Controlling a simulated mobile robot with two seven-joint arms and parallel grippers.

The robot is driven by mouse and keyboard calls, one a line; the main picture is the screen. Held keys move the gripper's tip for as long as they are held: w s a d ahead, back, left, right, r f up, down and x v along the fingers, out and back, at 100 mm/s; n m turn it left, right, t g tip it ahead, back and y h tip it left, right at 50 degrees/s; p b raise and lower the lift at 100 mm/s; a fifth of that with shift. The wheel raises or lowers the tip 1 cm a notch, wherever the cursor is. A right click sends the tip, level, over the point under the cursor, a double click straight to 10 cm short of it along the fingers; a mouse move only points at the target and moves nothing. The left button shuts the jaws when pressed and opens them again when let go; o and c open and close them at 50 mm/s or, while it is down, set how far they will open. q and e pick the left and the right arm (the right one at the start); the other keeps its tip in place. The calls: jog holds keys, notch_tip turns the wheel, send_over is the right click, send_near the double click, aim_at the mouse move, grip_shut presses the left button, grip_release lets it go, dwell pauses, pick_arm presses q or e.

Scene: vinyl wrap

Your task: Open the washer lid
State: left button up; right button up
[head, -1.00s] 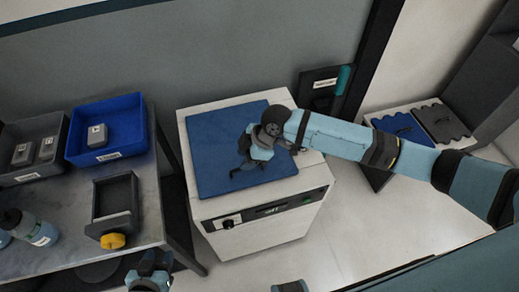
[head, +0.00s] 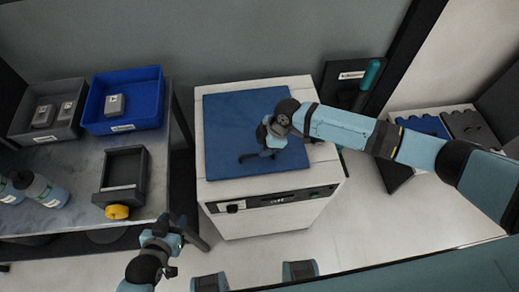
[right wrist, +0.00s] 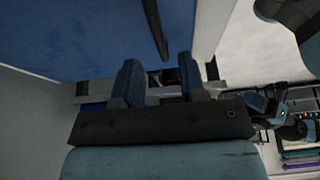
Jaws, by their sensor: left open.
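The washer (head: 265,220) is a white box with a control panel on its front edge. Its blue lid (head: 228,115) lies flat on top and looks closed. My right gripper (head: 258,155) is over the lid's front middle, pointing down toward it. In the right wrist view its two fingers (right wrist: 158,78) are apart with nothing held between them. A dark bar (right wrist: 156,28) crosses the blue surface there; I cannot tell whether it is a handle. My left gripper (head: 190,232) is open and empty, low in front of the washer's left side.
A metal table (head: 165,190) on the left carries a blue bin (head: 124,125), a grey bin (head: 18,125), a dark box with a yellow knob (head: 117,211) and bottles (head: 42,190). A dark wall unit with a teal handle (head: 371,75) is behind the washer's right side.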

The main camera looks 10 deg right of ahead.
jog(key=shift+x, duration=1.95)
grip_shut()
